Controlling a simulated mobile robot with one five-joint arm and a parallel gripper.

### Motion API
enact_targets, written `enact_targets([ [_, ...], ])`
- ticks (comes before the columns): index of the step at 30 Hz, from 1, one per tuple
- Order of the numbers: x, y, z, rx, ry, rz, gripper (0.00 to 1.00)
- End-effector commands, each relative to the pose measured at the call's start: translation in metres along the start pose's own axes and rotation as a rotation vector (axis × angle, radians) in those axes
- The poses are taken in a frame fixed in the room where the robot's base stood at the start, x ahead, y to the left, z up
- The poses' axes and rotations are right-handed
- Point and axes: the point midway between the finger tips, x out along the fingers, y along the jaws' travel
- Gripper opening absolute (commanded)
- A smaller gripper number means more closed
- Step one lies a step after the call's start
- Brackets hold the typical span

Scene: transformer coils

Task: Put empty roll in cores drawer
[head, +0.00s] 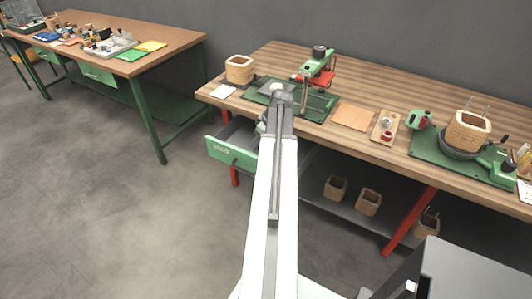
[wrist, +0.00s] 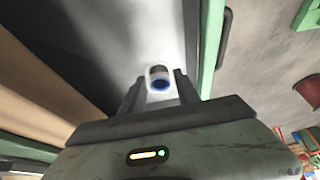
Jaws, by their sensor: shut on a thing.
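My gripper (wrist: 159,84) is shut on a small empty roll (wrist: 158,75), whose pale ring with a dark blue middle shows between the fingertips in the wrist view. A pulled-out drawer has a green front (wrist: 211,45), just right of the fingers there, and a pale grey inside (wrist: 150,30) behind the roll. In the head view the same drawer's green front (head: 232,152) with a label sticks out under the left end of the wooden bench. My arm covers the drawer's right part and most of the gripper there. I cannot tell how deep the roll is in the drawer.
The bench top (head: 352,94) is close above and behind the drawer. It carries a winding stand (head: 318,66), a wound coil (head: 239,69) and another coil (head: 467,131) on a green machine. Small coils (head: 335,187) sit on the lower shelf. The floor left of the drawer is clear.

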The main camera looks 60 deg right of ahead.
Motion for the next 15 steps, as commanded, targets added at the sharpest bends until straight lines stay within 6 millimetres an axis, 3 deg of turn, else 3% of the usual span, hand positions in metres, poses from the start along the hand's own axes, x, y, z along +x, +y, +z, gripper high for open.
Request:
enact_targets([
  [1,0.022,0.000,0.009,0.000,0.000,0.000,0.00],
  [3,0.035,0.000,0.014,0.000,0.000,0.000,0.00],
  [10,0.040,0.000,0.016,0.000,0.000,0.000,0.00],
  [15,0.067,-0.001,0.027,0.000,0.000,0.000,0.00],
])
